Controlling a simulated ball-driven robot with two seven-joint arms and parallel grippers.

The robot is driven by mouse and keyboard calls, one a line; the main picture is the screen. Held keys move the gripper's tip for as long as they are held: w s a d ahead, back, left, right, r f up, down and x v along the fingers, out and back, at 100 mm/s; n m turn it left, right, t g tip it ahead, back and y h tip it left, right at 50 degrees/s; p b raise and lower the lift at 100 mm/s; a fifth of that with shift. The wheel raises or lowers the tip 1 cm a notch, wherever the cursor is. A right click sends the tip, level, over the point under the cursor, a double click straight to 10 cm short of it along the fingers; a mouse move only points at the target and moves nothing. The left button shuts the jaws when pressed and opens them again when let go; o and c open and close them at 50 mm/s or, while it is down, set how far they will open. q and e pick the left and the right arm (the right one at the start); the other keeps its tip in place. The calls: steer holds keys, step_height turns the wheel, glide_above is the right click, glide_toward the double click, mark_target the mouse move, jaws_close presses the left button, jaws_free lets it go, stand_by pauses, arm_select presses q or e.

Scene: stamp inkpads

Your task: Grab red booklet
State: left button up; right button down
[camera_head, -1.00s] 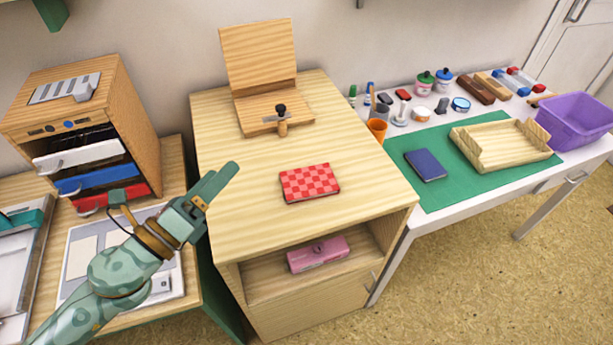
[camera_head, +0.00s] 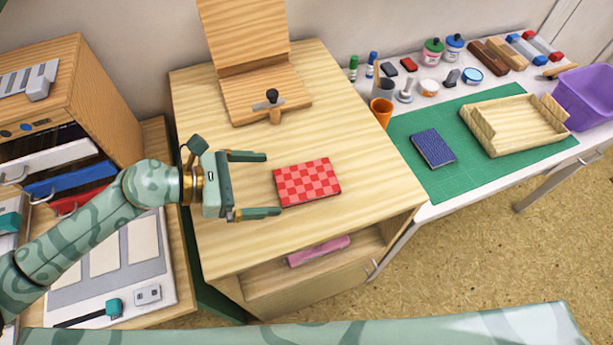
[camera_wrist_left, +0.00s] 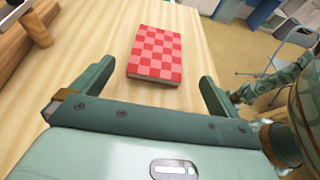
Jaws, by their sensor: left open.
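The red checkered booklet (camera_head: 308,182) lies flat on the wooden cabinet top (camera_head: 235,250). My left gripper (camera_head: 268,185) is open, just left of the booklet, with its two fingers pointing towards it and nothing between them. In the left wrist view the booklet (camera_wrist_left: 156,54) lies ahead of the open fingers (camera_wrist_left: 155,85), roughly centred between them and apart from both. My right gripper is not in view; a green patterned part of my own body crosses the bottom of the head view.
A wooden stand with a dark-knobbed clamp (camera_head: 272,97) is at the back of the cabinet top. A pink object (camera_head: 318,250) sits on the shelf below. To the right, a blue booklet (camera_head: 433,147) and wooden tray (camera_head: 515,122) rest on a green mat (camera_head: 480,178).

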mark_target(302, 181)
arm_select(q)
steer(key=x, duration=0.7)
steer(key=shift+w+d+f, duration=0.15)
steer(key=shift+w+d, duration=0.05)
steer(key=shift+w, duration=0.1)
steer(key=shift+a, duration=0.1)
steer(key=shift+c, duration=0.3)
steer(key=c, duration=1)
